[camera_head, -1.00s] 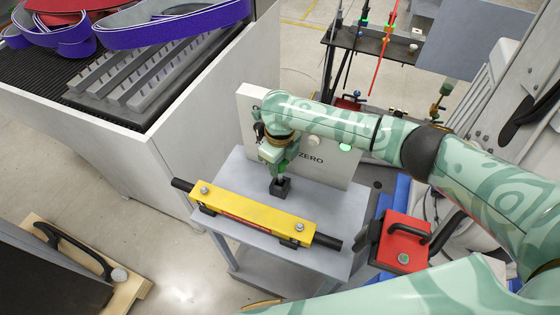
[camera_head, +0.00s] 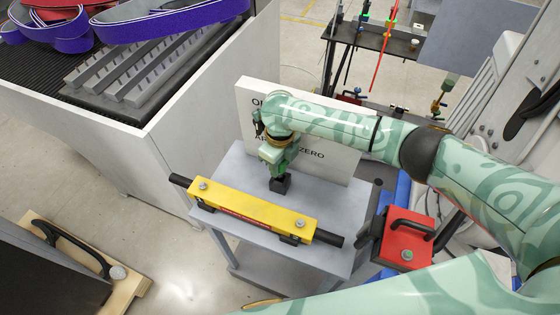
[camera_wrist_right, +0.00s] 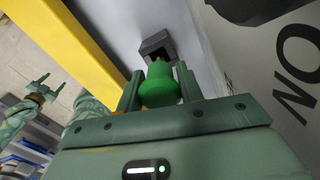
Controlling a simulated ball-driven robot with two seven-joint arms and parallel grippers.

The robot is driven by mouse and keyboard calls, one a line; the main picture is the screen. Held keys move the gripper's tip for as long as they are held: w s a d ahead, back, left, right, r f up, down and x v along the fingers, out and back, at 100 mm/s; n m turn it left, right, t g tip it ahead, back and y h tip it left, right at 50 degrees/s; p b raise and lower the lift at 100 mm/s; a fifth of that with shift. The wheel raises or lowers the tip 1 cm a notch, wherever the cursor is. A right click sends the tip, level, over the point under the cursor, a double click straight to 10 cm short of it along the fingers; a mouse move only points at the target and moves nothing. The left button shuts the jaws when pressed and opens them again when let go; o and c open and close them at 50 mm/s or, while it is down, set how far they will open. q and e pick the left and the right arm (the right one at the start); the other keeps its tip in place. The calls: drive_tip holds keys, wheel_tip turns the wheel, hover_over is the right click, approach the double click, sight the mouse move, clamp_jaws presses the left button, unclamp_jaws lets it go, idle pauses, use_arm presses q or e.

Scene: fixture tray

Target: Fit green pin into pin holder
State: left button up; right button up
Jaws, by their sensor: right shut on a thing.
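The green pin (camera_wrist_right: 160,85) sits between the two fingers of my right gripper (camera_wrist_right: 158,90), which is shut on it. The pin holder (camera_wrist_right: 157,46) is a small dark block with a square opening, just beyond the pin's tip in the wrist view. In the head view the holder (camera_head: 280,184) stands on the grey table, directly below my right gripper (camera_head: 278,168). The pin is mostly hidden there, and I cannot tell whether its tip is inside the opening. My left gripper (camera_wrist_right: 50,88) shows at the left of the wrist view, open and empty, away from the holder.
A yellow bar (camera_head: 252,211) with black ends lies along the table's (camera_head: 340,205) front. A white lettered panel (camera_head: 340,165) stands close behind the holder. A red box with a black handle (camera_head: 405,240) is to the right. Table surface right of the holder is clear.

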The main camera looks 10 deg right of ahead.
drive_tip(key=shift+f, duration=0.3)
drive_tip(key=o, duration=1.1)
drive_tip(key=shift+s, duration=0.1)
drive_tip(key=shift+r, duration=0.1)
wheel_tip(320, 180, up, 16)
drive_tip(key=p, duration=0.4)
drive_tip(key=shift+r, duration=0.2)
